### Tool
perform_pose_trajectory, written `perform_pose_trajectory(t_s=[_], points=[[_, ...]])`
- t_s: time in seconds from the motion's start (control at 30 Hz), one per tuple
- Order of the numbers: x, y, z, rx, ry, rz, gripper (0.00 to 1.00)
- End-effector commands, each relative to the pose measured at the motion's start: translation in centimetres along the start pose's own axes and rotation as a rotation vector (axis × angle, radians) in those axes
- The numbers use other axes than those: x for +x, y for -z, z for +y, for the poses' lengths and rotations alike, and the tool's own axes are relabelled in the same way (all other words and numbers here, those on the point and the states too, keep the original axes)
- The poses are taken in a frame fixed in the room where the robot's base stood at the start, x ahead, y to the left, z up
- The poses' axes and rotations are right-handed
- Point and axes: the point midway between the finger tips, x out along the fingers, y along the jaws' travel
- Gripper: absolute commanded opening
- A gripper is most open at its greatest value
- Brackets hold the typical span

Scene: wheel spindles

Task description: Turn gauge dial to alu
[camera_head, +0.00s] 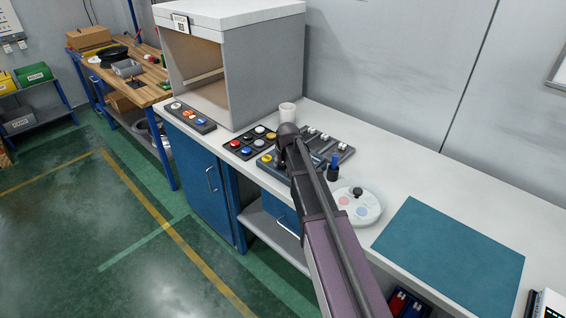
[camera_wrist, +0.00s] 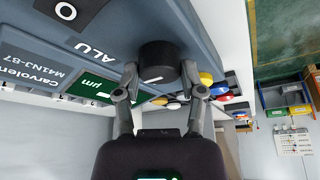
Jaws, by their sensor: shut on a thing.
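The gauge (camera_wrist: 105,20) is a blue-grey box with a green display reading "µm" (camera_wrist: 92,87). Its black round dial (camera_wrist: 160,55) stands out from the panel in the wrist view, with a short white mark on its end. My gripper (camera_wrist: 160,72) is shut on the dial, one finger on each side. I cannot tell which label the mark points to. In the head view my arm covers much of the gauge (camera_head: 268,161).
A teal mat (camera_head: 450,255) lies clear at right.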

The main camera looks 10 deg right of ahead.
Motion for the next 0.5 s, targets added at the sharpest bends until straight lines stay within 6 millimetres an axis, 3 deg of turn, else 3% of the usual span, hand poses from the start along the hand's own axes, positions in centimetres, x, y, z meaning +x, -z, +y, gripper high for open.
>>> perform_pose_trajectory(t_s=[0.5], points=[[0.05,0.02,-0.15,0.368,-0.154,-0.002,0.04]])
